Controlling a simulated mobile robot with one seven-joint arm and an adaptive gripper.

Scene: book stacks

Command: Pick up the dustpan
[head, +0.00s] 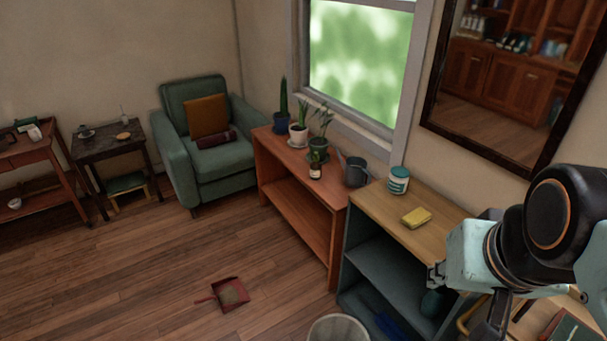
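A red dustpan (231,294) lies on the wooden floor, left of the middle at the bottom of the head view. Its short handle points left, and its pan holds a greyish-brown patch that I cannot make out. My gripper (436,276) is at the right, in front of the grey-blue shelf unit. It is well to the right of the dustpan and apart from it. The gripper is small and partly hidden by my arm, so I cannot tell whether its fingers are open or shut.
A pale bin (338,329) stands right of the dustpan. A reddish shelf (290,218) with plants and a wood-topped unit (376,205) with a yellow sponge (416,218) line the right wall. A green armchair (172,164) stands behind. The floor (130,270) left of the dustpan is clear.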

